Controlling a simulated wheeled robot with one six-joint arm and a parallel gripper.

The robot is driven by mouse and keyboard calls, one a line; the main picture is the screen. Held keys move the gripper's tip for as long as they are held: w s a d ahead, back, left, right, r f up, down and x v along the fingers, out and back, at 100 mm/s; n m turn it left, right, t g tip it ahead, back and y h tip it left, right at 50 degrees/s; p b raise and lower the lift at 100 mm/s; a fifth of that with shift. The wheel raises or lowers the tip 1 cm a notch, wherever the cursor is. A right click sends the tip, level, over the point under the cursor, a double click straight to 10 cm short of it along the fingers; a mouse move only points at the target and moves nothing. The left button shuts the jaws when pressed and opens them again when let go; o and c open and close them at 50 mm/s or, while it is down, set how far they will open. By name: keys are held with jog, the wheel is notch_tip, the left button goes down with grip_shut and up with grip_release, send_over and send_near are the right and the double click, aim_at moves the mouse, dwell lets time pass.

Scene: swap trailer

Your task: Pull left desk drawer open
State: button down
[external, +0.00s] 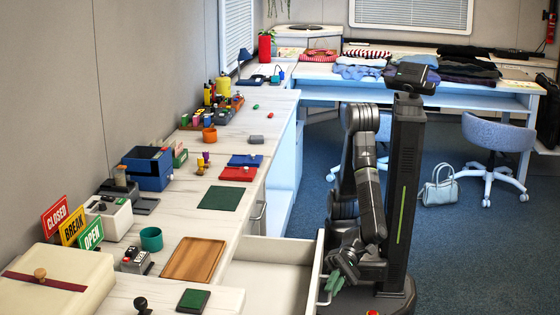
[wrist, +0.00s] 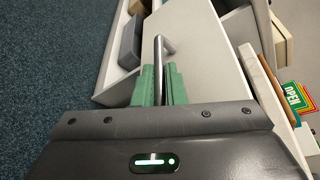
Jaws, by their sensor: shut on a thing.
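The desk drawer (external: 268,284) stands well open from the white desk in the external view, with its light interior showing and its visible part empty. Its front panel also shows in the wrist view (wrist: 200,35). A metal bar handle (wrist: 160,55) sticks out from that front. My gripper (external: 332,283) is at the outer side of the drawer front. In the wrist view, the green fingers of my gripper (wrist: 160,82) are shut around the handle, one on each side.
The desktop holds a wooden tray (external: 194,260), a green mat (external: 220,198), a teal cup (external: 151,239) and several signs (external: 72,226). A second handle (external: 259,212) shows farther along the desk.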

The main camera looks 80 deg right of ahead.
jog(key=c, duration=1.5)
grip_release()
jog(key=p+v, duration=0.2)
jog(key=v, duration=1.1)
jog(key=shift+d, duration=0.35)
jog(key=shift+s+r, duration=0.1)
jog(key=b+x, duration=0.2)
jog(key=x, duration=1.2)
